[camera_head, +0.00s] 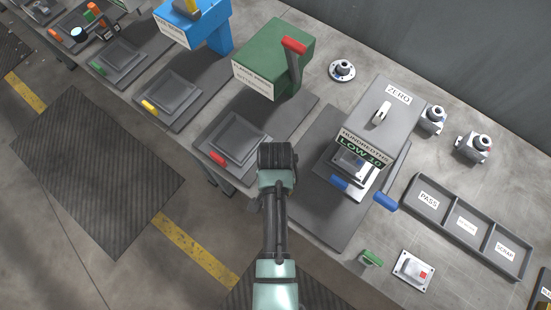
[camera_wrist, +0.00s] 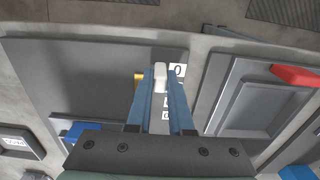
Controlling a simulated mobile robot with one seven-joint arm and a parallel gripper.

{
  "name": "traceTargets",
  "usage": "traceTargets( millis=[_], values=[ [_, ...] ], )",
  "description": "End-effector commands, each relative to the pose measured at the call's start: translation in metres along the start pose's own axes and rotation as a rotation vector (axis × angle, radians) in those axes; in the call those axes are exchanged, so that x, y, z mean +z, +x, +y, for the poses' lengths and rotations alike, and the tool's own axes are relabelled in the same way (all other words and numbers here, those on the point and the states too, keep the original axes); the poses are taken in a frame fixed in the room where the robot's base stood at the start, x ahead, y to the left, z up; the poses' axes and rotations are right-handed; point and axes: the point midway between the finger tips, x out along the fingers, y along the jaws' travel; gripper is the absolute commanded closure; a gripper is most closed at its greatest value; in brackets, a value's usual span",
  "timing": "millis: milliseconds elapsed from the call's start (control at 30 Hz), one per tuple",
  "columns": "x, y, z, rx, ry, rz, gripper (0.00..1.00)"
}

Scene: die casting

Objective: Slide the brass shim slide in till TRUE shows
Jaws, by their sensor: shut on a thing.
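The gauge station (camera_head: 378,118) in the head view has a green display (camera_head: 360,152) that reads LOW 10 under a HUNDREDTHS label. My gripper (camera_wrist: 160,92) has blue fingers in the wrist view, shut on a small pale tab (camera_wrist: 160,76) at their tips. A small brass piece (camera_wrist: 138,79) shows just left of the left finger. I cannot tell whether the tab and the brass piece are one part; most of the brass slide is hidden. In the head view my wrist (camera_head: 277,158) is left of the station and hides the fingertips.
A green press (camera_head: 272,62) with a red lever stands at upper left. The station has blue handles (camera_head: 385,200). A sorting tray (camera_head: 468,224) lies to the right, near a red-button box (camera_head: 414,270). A white label strip (camera_wrist: 178,71) lies beside the fingers.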

Motion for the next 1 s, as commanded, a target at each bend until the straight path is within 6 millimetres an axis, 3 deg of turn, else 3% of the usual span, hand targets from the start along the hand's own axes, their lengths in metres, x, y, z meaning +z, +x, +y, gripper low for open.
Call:
traceTargets(
  millis=[167, 400, 667, 700, 833, 1000],
  values=[
    [-0.003, 0.000, 0.000, 0.000, 0.001, 0.000, 1.00],
    [-0.029, 0.001, 0.000, 0.000, 0.002, 0.000, 1.00],
    [-0.030, 0.000, 0.000, 0.001, 0.000, -0.001, 1.00],
    [-0.030, 0.000, 0.000, 0.001, 0.000, -0.001, 0.77],
    [-0.030, 0.000, 0.000, 0.001, 0.000, -0.001, 0.54],
    [-0.030, 0.000, 0.000, 0.000, 0.000, 0.000, 0.50]
  ],
)
